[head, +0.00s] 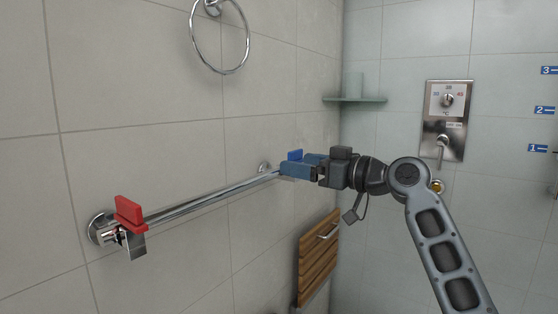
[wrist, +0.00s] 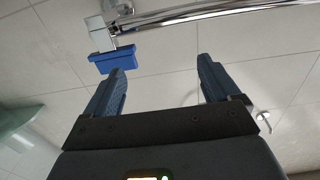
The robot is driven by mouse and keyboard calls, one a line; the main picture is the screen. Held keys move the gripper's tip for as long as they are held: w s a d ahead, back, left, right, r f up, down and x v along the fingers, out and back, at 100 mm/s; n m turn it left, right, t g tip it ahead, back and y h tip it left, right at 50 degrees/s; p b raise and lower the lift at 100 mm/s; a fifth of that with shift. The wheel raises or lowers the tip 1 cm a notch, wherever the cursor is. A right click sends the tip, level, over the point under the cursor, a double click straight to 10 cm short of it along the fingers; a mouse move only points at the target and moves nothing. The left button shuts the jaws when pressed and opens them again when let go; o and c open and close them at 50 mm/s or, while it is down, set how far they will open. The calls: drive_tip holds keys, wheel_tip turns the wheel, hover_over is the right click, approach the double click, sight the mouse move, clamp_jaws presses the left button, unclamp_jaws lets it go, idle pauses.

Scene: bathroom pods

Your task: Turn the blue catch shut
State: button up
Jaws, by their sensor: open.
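The blue catch (head: 295,155) is a small blue block at the far end of a chrome wall bar (head: 215,199). In the wrist view the blue catch (wrist: 113,60) hangs on a metal bracket, just beyond the left fingertip and not between the fingers. My gripper (head: 291,170) has blue fingers and reaches the bar's far end from the right, hiding part of the catch's mount. In the wrist view my gripper (wrist: 162,68) is open with nothing between its fingers. I cannot tell whether the left finger touches the catch.
A red catch (head: 130,212) sits at the bar's near end. A towel ring (head: 220,40) hangs above. A folded wooden seat (head: 317,260) is below my gripper.

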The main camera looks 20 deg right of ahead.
sight(295, 157)
drive_tip(key=x, duration=0.7)
drive_tip(key=shift+w+r+p, duration=0.2)
drive_tip(key=shift+w+p, duration=0.15)
drive_tip(key=shift+w, duration=0.05)
drive_tip(key=shift+a, duration=0.2)
clamp_jaws()
idle(0.4)
drive_tip(key=c, duration=1.7)
unclamp_jaws()
drive_tip(key=o, duration=1.7)
